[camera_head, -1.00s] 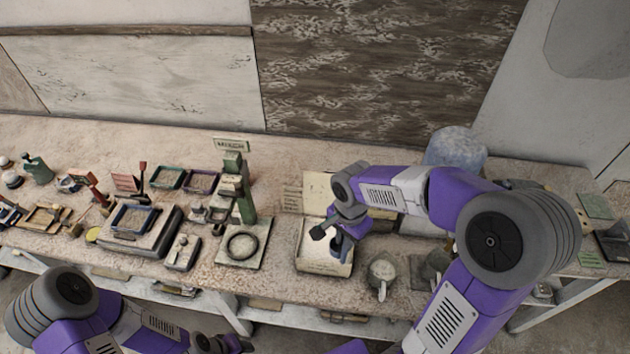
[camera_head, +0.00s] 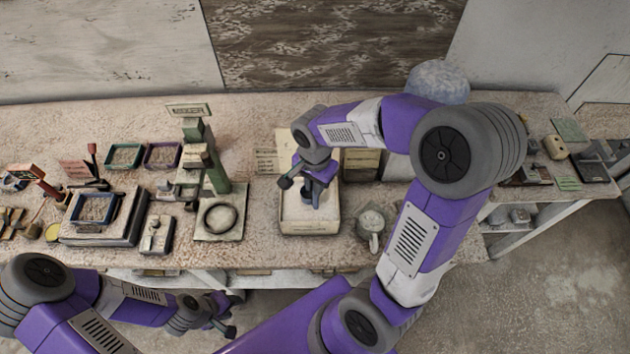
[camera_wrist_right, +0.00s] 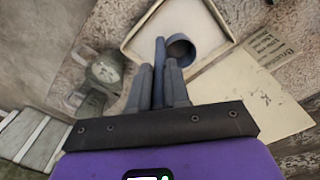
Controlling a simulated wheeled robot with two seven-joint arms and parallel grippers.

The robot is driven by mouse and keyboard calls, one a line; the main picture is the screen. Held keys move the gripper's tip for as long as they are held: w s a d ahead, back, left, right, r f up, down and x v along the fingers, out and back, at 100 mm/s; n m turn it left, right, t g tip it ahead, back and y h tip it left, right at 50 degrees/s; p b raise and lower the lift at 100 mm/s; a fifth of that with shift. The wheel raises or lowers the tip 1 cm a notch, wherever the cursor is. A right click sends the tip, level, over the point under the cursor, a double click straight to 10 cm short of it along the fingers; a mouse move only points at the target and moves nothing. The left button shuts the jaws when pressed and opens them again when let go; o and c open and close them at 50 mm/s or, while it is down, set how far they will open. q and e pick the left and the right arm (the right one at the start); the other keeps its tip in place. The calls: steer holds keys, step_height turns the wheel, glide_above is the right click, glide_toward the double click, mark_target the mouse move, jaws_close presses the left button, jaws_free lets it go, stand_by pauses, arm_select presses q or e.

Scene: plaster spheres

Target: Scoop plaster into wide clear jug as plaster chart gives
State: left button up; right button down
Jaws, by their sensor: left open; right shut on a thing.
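My right gripper (camera_head: 318,186) is shut on the handle of a blue-grey scoop, over the pale open box (camera_head: 310,228). In the right wrist view the scoop's round cup (camera_wrist_right: 181,51) shows beyond the fingertips (camera_wrist_right: 160,82), over the box floor. I cannot tell whether the cup touches anything or holds plaster. A wide jug with a handle (camera_head: 371,226) stands just right of the box; it also shows in the right wrist view (camera_wrist_right: 106,70). A printed card (camera_head: 267,160), possibly the plaster chart, lies behind the box. My left gripper (camera_head: 224,318) is open and empty, below the table front.
A green post stand (camera_head: 215,165) and a plate with a dark ring (camera_head: 220,217) stand left of the box. A scale with a blue tray (camera_head: 95,210) is further left. A blue-grey rounded thing (camera_head: 438,82) stands behind my right arm.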

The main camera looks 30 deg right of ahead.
steer(key=shift+f+b, duration=2.8)
steer(key=shift+f, duration=0.8)
steer(key=shift+r, duration=0.15)
step_height(320, 180, up, 10)
steer(key=p, duration=0.8)
